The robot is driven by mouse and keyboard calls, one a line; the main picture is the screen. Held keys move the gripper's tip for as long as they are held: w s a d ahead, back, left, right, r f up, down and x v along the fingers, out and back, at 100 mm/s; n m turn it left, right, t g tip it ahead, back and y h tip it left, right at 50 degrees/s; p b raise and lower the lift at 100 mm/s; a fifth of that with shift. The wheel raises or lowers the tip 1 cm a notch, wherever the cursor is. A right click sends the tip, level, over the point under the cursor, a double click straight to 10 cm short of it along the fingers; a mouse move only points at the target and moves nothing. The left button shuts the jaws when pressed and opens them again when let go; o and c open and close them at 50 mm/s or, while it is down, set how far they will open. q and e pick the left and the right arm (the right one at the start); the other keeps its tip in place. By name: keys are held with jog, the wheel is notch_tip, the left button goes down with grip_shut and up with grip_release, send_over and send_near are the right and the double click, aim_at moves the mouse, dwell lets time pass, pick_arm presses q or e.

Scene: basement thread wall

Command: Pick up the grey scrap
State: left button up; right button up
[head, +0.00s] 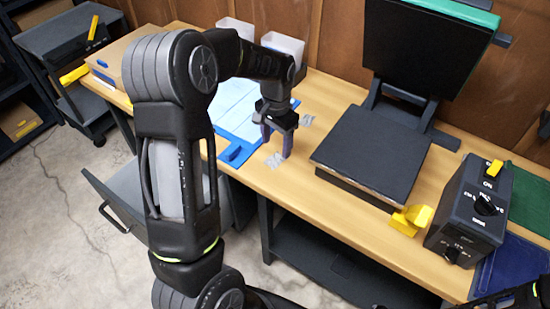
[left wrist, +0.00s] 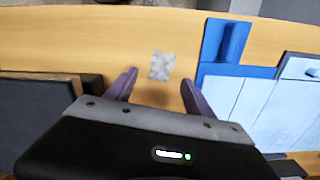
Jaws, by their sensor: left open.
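A small grey scrap (head: 275,161) lies flat on the wooden bench near its front edge. In the left wrist view the scrap (left wrist: 162,66) shows whole, just beyond the fingertips and between their lines. My left gripper (head: 277,146) is open, pointing down, with its purple-grey fingers close to the scrap. In the left wrist view the two fingers (left wrist: 158,78) are spread with nothing between them. Another grey scrap (head: 306,120) lies farther back on the bench, right of the gripper. My right gripper does not show.
A blue clipboard (head: 226,138) with pale sheets lies left of the gripper. A black press (head: 366,152) stands open on the right. A dark control box (head: 470,210) and a yellow block (head: 411,219) are farther right. An open drawer (head: 135,190) juts out below the bench.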

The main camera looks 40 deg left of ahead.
aim_at(275, 158)
pick_arm(q)
jog(key=shift+f, duration=0.1)
jog(key=shift+s+a+f+p, duration=0.1)
jog(key=shift+f+p, duration=0.2)
jog(key=shift+f, duration=0.05)
notch_tip(275, 158, down, 4)
jog(key=shift+a+f+p, duration=0.1)
jog(key=shift+f+p, duration=0.05)
jog(key=shift+p, duration=0.3)
grip_shut()
dwell(0.6)
notch_tip(275, 158, up, 10)
jog(key=b, duration=0.1)
dwell(0.4)
